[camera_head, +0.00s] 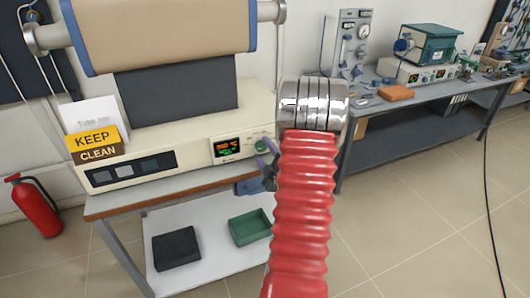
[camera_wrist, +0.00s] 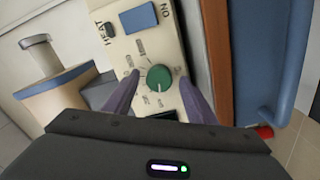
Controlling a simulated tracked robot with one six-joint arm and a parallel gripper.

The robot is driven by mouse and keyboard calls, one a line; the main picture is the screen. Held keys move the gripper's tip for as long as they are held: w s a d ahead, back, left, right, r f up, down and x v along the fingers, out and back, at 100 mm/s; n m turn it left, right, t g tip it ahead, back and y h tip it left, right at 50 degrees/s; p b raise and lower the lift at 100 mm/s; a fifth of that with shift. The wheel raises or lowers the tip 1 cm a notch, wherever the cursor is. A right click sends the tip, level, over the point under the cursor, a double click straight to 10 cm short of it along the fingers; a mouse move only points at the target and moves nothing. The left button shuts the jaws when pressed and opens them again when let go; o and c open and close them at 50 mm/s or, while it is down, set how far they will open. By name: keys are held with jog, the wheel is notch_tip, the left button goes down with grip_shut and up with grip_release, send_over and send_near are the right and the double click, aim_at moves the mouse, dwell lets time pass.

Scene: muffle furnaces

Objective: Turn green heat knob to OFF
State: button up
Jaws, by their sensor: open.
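The green heat knob (camera_wrist: 159,77) is round and sits on a cream control panel (camera_wrist: 130,46), with markings around it too small to read. It also shows in the head view (camera_head: 262,145), partly hidden by my arm. My gripper (camera_wrist: 161,88) is open, its two purple fingers on either side of the knob in the wrist view, with gaps between them and the knob. In the head view a purple finger (camera_head: 271,150) shows close to the knob. I cannot tell how deep the fingertips reach.
A blue rocker switch (camera_wrist: 138,18) marked ON and a dark switch (camera_wrist: 106,31) by the word HEAT are on the same panel. A lit display (camera_head: 227,147) is left of the knob. A KEEP CLEAN sign (camera_head: 96,143) stands farther left. A green tray (camera_head: 250,228) lies on the shelf below.

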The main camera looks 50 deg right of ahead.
jog(key=v, duration=1.3)
jog(key=shift+s+a, duration=0.15)
jog(key=shift+s, duration=0.2)
jog(key=shift+f, duration=0.1)
jog(key=s+f+m+g+y, duration=0.2)
jog(key=s+f+m+g, duration=0.25)
jog(key=f, duration=0.25)
jog(key=s+f+m+g+y, duration=0.1)
jog(key=s+f+m+g, duration=0.3)
jog(key=f, duration=0.3)
jog(key=w+a+r+y, duration=0.2)
jog(key=a+r, duration=0.7)
jog(key=a, duration=0.5)
jog(key=w+a+r+n+g+y, duration=0.1)
jog(key=w+a+r+y, duration=0.1)
jog(key=a+r, duration=0.8)
jog(key=w+a+r+y, duration=0.2)
jog(key=a+r, duration=0.7)
jog(key=a, duration=0.9)
jog(key=shift+w+r+n, duration=0.15)
jog(key=shift+w+n, duration=0.2)
jog(key=shift+w, duration=0.1)
